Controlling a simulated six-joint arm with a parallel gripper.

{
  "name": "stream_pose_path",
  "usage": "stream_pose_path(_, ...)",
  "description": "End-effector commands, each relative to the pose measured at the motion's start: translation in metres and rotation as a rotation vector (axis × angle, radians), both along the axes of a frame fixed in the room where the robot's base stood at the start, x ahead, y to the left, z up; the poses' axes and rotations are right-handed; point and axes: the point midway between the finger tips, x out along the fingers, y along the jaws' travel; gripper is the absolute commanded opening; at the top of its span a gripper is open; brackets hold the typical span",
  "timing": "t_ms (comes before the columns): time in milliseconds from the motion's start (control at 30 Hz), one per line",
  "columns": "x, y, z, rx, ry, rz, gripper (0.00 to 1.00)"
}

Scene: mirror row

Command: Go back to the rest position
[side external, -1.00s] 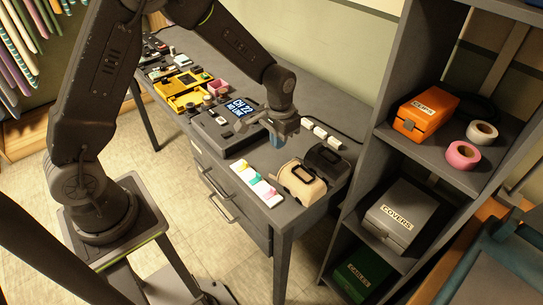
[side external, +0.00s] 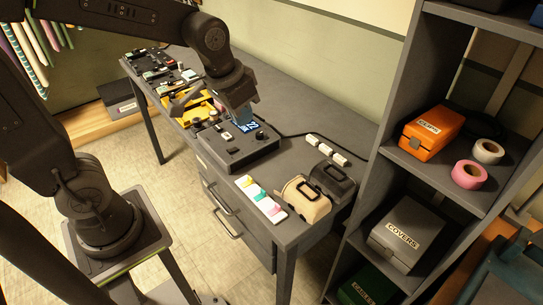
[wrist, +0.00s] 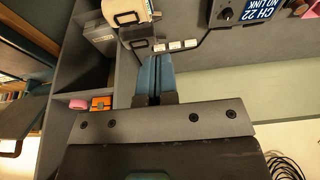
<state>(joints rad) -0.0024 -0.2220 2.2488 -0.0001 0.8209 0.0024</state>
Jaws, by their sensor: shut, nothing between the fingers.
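My gripper (side external: 243,118) is in the air above the dark console (side external: 232,149) on the desk, its blue fingers in front of part of the console's lit screen. In the wrist view my gripper (wrist: 154,60) shows its two blue fingers side by side, shut with nothing between them. The screen (wrist: 258,10) there reads "CH 22 NO LINK". My arm reaches over the desk from the left.
A strip of coloured tabs (side external: 261,200), a beige pouch (side external: 303,199) and a dark pouch (side external: 333,180) lie at the desk's near end, with white blocks (side external: 326,149) behind. A yellow device (side external: 196,104) stands beyond the console. The shelf (side external: 440,172) holds an orange box (side external: 431,133).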

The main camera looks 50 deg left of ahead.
Motion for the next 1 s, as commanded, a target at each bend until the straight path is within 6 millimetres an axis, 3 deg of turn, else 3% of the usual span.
stream_pose_path(33,-0.017,0.000,0.012,0.000,-0.037,0.000,0.00)
stream_pose_path(200,-0.064,-0.001,0.030,0.000,-0.123,0.000,0.00)
stream_pose_path(400,-0.097,-0.001,0.034,-0.001,-0.184,0.000,0.00)
stream_pose_path(1000,-0.103,-0.001,0.034,-0.001,-0.197,0.000,0.00)
